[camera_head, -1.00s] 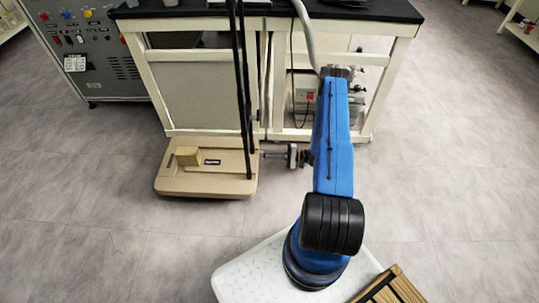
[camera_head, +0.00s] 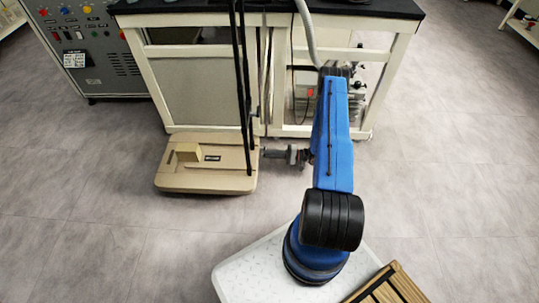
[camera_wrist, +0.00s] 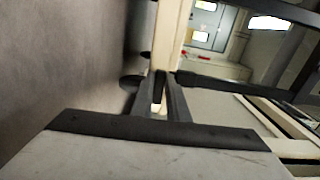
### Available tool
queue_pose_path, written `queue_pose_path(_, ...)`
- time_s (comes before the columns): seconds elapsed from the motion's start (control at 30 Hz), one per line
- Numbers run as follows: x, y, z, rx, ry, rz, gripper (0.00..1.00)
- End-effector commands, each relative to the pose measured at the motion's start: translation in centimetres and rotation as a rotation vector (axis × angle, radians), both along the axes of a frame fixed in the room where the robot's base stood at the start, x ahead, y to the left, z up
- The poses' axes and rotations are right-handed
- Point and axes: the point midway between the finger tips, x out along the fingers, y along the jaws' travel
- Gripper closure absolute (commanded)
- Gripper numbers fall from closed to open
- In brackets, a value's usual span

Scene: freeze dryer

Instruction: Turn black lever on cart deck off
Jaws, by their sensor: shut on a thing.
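The cart deck (camera_head: 215,180) is a tan slab low on the floor, left of my arm, with black upright poles at its right side. My gripper (camera_head: 266,153) is at the deck's right edge, reaching in from the right. In the wrist view, my gripper (camera_wrist: 160,103) points at the cream deck edge (camera_wrist: 172,35), its dark fingers close together. A narrow dark piece, seemingly the black lever (camera_wrist: 160,84), shows between them. My gripper is shut on it. The lever cannot be made out in the head view, and its exact angle is unclear.
A grey control cabinet (camera_head: 88,50) stands at the back left. The floor left and right is clear.

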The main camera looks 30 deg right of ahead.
Motion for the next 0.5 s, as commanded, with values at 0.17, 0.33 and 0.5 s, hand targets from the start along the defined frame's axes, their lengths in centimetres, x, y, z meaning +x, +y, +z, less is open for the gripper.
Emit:
queue_pose_path(0.17,-0.06,0.09,-0.09,-0.001,0.001,0.001,1.00)
queue_pose_path(0.33,-0.06,0.09,-0.09,0.000,0.001,0.001,0.74)
queue_pose_path(0.5,-0.03,0.06,-0.06,0.000,0.001,0.001,0.67)
